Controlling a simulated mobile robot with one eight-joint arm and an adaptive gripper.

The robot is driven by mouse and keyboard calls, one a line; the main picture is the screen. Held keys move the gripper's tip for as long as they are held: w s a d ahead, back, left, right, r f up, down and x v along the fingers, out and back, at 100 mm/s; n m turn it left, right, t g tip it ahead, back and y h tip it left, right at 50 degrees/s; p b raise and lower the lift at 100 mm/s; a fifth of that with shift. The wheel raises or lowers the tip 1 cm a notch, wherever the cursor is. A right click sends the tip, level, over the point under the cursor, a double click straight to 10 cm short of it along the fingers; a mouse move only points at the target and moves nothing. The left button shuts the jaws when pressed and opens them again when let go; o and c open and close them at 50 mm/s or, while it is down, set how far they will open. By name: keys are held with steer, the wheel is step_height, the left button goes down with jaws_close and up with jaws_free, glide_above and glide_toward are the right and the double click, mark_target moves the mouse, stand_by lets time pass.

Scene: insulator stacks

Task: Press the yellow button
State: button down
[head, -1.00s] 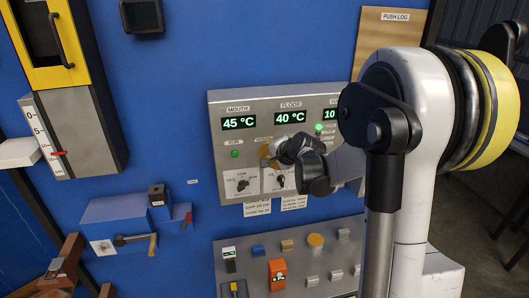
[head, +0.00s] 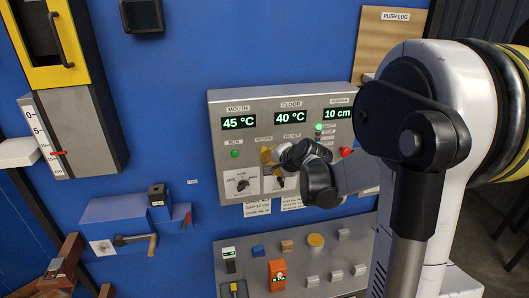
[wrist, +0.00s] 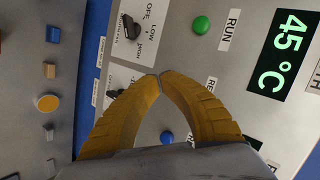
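A round yellow button (head: 315,240) sits on the lower grey panel (head: 234,262) in the head view. It also shows at the left in the wrist view (wrist: 46,103). My gripper (head: 266,156) is in front of the upper grey control panel (head: 217,120), above and left of the yellow button and apart from it. In the wrist view, the yellow fingers of my gripper (wrist: 159,76) meet at their tips with nothing between them. They cover part of the upper panel's labels. I cannot tell whether the tips touch the panel.
The upper panel carries a green button (head: 234,153), a red button (head: 346,152), a blue button (wrist: 166,137) and rotary switches (head: 242,184). An orange device (head: 277,274) and several small blocks surround the yellow button. A blue box (head: 115,222) with a handle is mounted at left.

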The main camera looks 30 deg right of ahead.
steer(key=s, duration=0.1)
steer(key=s+a, duration=0.1)
steer(key=s, duration=0.1)
steer(key=shift+s, duration=0.15)
stand_by(0.7)
steer(key=s+a+f+n+g+b, duration=0.2)
steer(key=s+a+f+n+b, duration=0.6)
steer(key=s+a+f+b, duration=0.45)
steer(key=s+a+f+n+g+b, duration=0.1)
steer(key=s+a+f+n+b, duration=0.1)
steer(key=s+f+b, duration=0.3)
steer(key=s+a+f+n+g+b, duration=0.1)
steer(key=s+a+f+n+b, duration=0.2)
steer(key=s+b, duration=0.3)
steer(key=shift+s+f+n+b, duration=0.35)
steer(key=shift+s+f+n, duration=0.45)
steer(key=shift+s+f, duration=0.1)
stand_by(0.7)
